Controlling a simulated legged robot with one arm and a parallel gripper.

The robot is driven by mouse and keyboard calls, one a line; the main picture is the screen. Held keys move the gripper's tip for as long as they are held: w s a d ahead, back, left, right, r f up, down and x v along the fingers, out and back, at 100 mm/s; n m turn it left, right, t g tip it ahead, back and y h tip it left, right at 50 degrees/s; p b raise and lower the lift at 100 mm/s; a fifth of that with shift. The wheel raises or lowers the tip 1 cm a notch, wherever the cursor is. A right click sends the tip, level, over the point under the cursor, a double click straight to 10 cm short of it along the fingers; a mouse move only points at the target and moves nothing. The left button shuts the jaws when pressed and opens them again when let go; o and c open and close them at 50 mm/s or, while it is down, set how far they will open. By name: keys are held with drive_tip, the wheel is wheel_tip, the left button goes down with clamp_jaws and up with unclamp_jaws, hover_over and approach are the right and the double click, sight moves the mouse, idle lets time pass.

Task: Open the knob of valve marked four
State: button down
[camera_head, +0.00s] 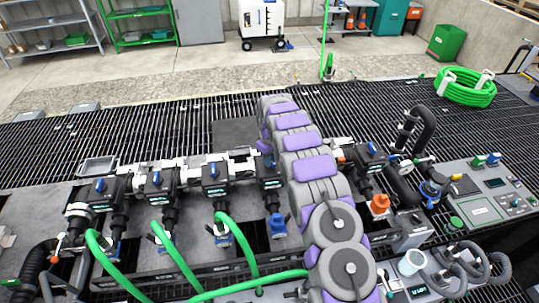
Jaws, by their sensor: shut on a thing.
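A row of black valves with blue knobs runs across the manifold: a left one (100,190), a second (157,181), a third (214,174) and a fourth (268,172), with another to the right (374,153). The number labels are too small to read. My grey and purple arm reaches over the manifold and bends down at the fourth valve. My gripper (265,150) is at the top of that valve, shut on its knob. The fingertips and most of the knob are hidden by the arm, so the knob's angle cannot be told.
Green hoses (175,255) rise from several valve outlets and run along the front. An orange cap (379,204) and black bent pipes (424,128) stand to the right. A control panel (485,209) is at the far right. Black grating (60,150) lies open behind the manifold.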

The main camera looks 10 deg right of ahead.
drive_tip(key=n+p, duration=0.1)
drive_tip(key=n, duration=0.1)
drive_tip(key=n+p, duration=0.2)
drive_tip(key=n, duration=0.1)
drive_tip(key=shift+r+n, duration=0.2)
drive_tip(key=shift+n, duration=0.1)
drive_tip(key=n+p, duration=0.3)
drive_tip(key=n, duration=0.2)
drive_tip(key=shift+w, duration=0.1)
drive_tip(key=shift+n, duration=0.3)
drive_tip(key=c, duration=1.1)
unclamp_jaws()
drive_tip(key=shift+f, duration=0.15)
wheel_tip(320, 180, up, 17)
drive_tip(key=shift+p, duration=0.35)
